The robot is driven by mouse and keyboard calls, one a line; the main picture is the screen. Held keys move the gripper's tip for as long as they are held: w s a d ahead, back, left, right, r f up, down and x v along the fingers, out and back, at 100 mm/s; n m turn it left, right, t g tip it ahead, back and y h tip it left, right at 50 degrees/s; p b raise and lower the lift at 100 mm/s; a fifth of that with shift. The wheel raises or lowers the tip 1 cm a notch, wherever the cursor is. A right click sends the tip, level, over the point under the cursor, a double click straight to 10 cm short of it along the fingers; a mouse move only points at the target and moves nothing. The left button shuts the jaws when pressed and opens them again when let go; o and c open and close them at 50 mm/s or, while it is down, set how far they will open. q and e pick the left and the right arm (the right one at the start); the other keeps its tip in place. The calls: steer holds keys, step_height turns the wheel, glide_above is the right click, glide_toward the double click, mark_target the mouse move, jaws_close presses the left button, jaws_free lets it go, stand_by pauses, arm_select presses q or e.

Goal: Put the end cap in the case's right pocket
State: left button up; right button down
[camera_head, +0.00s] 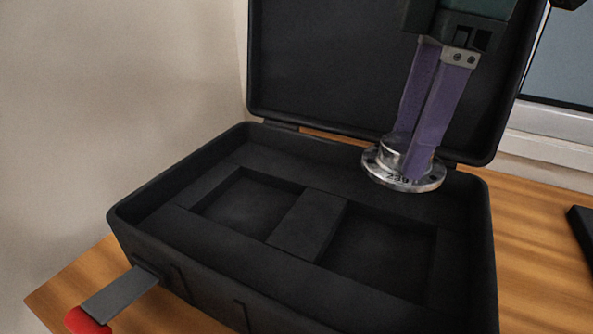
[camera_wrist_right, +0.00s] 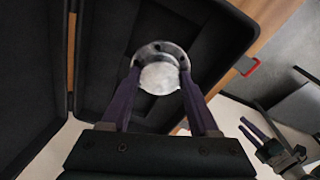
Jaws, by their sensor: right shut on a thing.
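The end cap (camera_head: 377,172) is a shiny metal flanged disc with a raised round hub, bolt holes and a marking on its rim. My right gripper (camera_head: 408,160) is shut on the hub, with a purple finger on each side. It holds the cap above the back right part of the open black case (camera_head: 180,165). The case's right pocket (camera_head: 380,258) is empty, in front of and below the cap. In the right wrist view the cap (camera_wrist_right: 160,50) sits between the fingertips. My left gripper (camera_wrist_right: 262,122) shows there at lower right, open and empty, outside the case.
The left pocket (camera_head: 248,205) is empty, split from the right one by a raised divider (camera_head: 308,224). The raised lid (camera_head: 320,60) stands behind the cap.

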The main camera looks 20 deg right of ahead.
step_height(320, 180, down, 8)
steer(key=shift+f+b, duration=0.2)
steer(key=shift+b, duration=0.5)
step_height(320, 180, down, 5)
steer(key=shift+b, duration=0.45)
steer(key=shift+w, duration=0.1)
steer(key=shift+c, duration=0.7)
jaws_free()
steer(key=shift+f, duration=0.1)
steer(key=r, duration=0.4)
steer(key=r+p, duration=0.1)
steer(key=r, duration=0.2)
steer(key=d+r+p, duration=0.1)
steer(key=r, duration=0.3)
steer(key=shift+s+r, duration=0.4)
steer(key=shift+r, duration=0.25)
